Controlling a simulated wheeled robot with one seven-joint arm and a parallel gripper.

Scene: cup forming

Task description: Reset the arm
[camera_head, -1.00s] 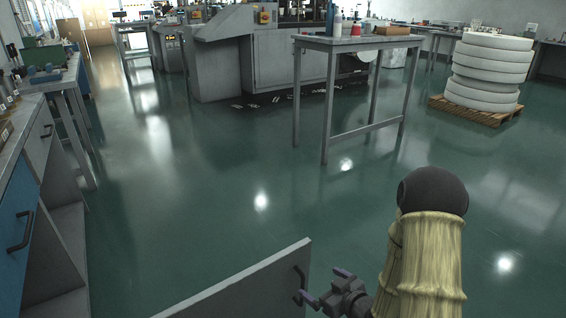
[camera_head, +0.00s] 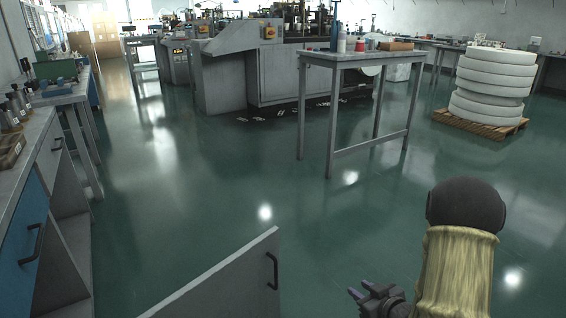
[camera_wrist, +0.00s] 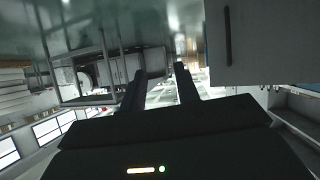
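My gripper (camera_head: 362,294) is low at the bottom right of the head view, below the dark rounded joint and yellowish sleeve of my arm. Its two fingers are apart with nothing between them. In the wrist view the fingers of my gripper (camera_wrist: 160,84) also stand apart and empty, and the room appears upside down. A grey open door panel (camera_head: 225,280) with a dark handle stands to the left of my gripper, with a gap between them. The panel also shows in the wrist view (camera_wrist: 262,45).
A grey cabinet bench (camera_head: 60,215) runs along the left. A tall table (camera_head: 362,60) with bottles and a box stands ahead, before a large grey machine (camera_head: 275,75). White rolls (camera_head: 492,85) are stacked on a wooden pallet (camera_head: 480,124). Open green floor (camera_head: 200,190) lies between.

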